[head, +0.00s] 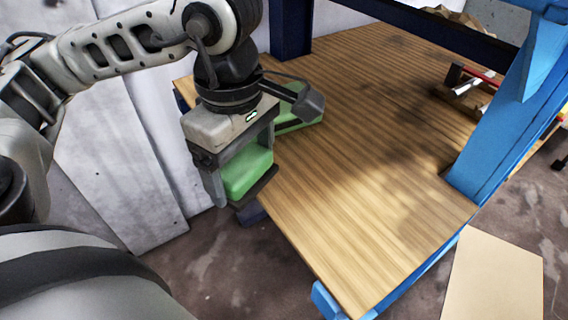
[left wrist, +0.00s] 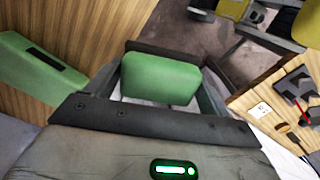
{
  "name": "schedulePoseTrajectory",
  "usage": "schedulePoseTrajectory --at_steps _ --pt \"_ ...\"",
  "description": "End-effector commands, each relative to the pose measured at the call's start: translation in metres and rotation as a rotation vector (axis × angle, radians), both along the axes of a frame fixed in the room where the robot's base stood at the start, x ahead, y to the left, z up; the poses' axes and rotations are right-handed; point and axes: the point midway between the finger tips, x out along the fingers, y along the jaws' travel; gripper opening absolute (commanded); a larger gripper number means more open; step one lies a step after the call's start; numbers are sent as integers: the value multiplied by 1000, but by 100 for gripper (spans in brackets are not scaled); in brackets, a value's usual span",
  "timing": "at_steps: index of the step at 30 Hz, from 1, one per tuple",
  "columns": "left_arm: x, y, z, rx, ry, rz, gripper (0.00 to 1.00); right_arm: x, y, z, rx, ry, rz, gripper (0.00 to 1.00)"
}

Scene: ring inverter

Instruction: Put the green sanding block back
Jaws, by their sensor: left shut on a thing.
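My left gripper (head: 238,182) is shut on the green sanding block (head: 249,168). The block is a rounded green piece with a dark plate along one side, held between the two fingers at the table's left edge. It also shows between the fingers in the left wrist view (left wrist: 160,78). A second green object (head: 300,117) lies on the wooden table (head: 350,170) just behind the gripper. In the left wrist view this green object (left wrist: 30,78) has a dark slot or strip on top and is apart from the held block. My right gripper is not in view.
A blue post (head: 505,125) stands at the table's right, and a dark beam (head: 440,30) crosses above the back. Some tools (head: 468,82) lie at the far right. The table's middle is clear. A pale board (head: 492,280) is at the lower right.

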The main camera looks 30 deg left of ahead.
Motion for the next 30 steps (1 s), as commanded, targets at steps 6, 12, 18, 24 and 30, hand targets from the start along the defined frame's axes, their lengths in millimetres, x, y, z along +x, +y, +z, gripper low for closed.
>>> schedulePoseTrajectory --at_steps 6,12,18,24,30 --pt "27 6 -11 -1 4 4 60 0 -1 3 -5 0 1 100" --pt "76 17 -32 -1 5 4 60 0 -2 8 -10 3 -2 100" --pt "112 25 -68 -1 5 2 60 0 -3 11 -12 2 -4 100" --pt "130 29 -91 -1 1 0 60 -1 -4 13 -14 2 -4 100" --pt "137 31 -108 1 4 0 60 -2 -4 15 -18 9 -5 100"
